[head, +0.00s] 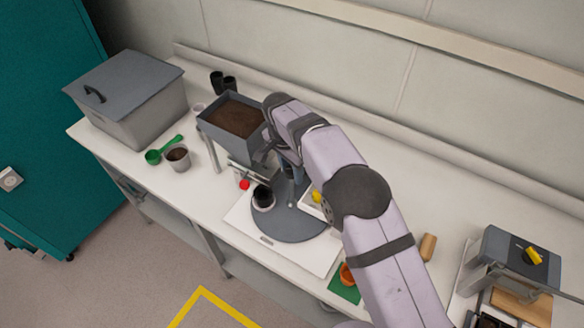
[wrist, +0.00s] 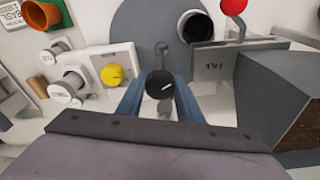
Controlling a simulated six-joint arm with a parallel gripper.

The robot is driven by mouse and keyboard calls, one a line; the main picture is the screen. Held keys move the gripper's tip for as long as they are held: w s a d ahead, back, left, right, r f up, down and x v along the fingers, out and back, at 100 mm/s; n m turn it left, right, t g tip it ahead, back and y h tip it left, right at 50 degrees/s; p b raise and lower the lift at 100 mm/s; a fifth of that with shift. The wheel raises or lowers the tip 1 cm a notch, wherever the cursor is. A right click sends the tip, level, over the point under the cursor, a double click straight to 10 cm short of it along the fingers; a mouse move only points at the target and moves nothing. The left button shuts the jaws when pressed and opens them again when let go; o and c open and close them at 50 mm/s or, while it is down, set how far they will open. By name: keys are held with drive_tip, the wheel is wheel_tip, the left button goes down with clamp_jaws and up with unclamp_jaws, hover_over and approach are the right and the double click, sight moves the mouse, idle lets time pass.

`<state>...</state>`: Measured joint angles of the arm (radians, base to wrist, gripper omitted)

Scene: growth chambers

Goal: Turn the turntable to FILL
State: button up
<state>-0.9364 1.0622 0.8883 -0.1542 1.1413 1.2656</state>
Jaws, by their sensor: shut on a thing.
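The turntable (head: 285,225) is a flat grey disc on a white base on the bench; part of it shows at the top of the wrist view (wrist: 135,25). In the head view my arm hides part of the disc.
A soil-filled hopper (head: 235,120) stands behind the turntable. A red ball knob (head: 245,184) is close to the pot. A yellow knob (wrist: 112,75) sits on a white box beside my fingers. An orange pot (head: 347,273) is at the front.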

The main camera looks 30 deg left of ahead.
drive_tip(key=m, duration=0.3)
drive_tip(key=m+p, duration=0.1)
drive_tip(key=m, duration=0.2)
drive_tip(key=shift+g+h, duration=0.3)
drive_tip(key=shift+h, duration=0.1)
drive_tip(key=o, duration=0.6)
drive_tip(key=shift+o, duration=0.2)
drive_tip(key=shift+r+p, duration=1.1)
drive_tip(key=shift+r, duration=2.45)
